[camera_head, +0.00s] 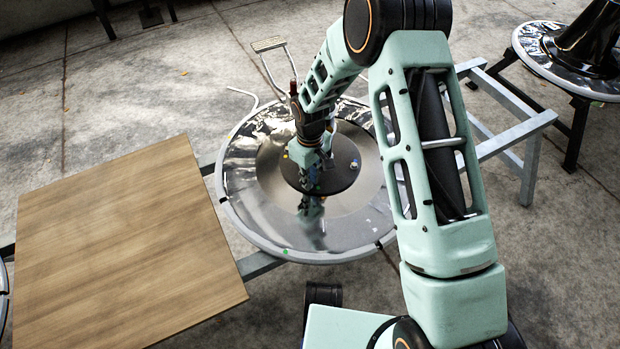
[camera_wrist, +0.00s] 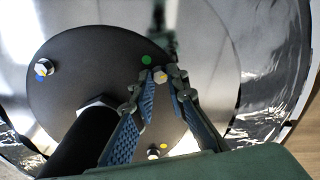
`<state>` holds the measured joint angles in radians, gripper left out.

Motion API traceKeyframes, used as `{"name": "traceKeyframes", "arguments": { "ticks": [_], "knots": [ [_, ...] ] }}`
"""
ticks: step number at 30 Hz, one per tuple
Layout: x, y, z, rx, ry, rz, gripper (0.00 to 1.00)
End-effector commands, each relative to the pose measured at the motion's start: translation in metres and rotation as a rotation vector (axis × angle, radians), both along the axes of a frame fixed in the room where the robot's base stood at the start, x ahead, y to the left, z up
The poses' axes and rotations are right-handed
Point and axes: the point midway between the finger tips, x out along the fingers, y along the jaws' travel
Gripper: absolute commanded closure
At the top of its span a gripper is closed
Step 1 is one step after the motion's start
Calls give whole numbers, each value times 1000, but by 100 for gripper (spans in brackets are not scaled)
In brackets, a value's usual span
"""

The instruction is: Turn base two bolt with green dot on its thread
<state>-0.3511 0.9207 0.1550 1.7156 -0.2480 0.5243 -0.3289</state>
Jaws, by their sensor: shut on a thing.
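The round metal chair base (camera_head: 250,185) has a black disc (camera_head: 340,178) at its middle. In the wrist view, the black disc (camera_wrist: 95,75) shows a green dot (camera_wrist: 147,60). Next to that dot is a metal bolt (camera_wrist: 160,76) at the disc's edge. My gripper (camera_wrist: 159,82) has its two blue-padded fingers closed around this bolt, one on each side. In the head view my gripper (camera_head: 309,184) reaches down over the disc's near left part and the bolt is hidden. The bolt's thread is not visible.
Another bolt with a blue dot (camera_wrist: 43,68) sits at the disc's left in the wrist view. A yellow dot (camera_wrist: 164,146) and bolt lie near the fingers. A black column (camera_wrist: 80,140) rises from the disc. A wooden board (camera_head: 120,250) stands left; a second base (camera_head: 570,70) stands far right.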

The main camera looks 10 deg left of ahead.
Motion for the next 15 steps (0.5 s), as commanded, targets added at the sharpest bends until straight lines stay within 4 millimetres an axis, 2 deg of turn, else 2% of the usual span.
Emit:
{"name": "traceKeyframes", "arguments": {
  "ticks": [15],
  "knots": [
    [0,0,0,-1,0,-405,100]
  ]
}}
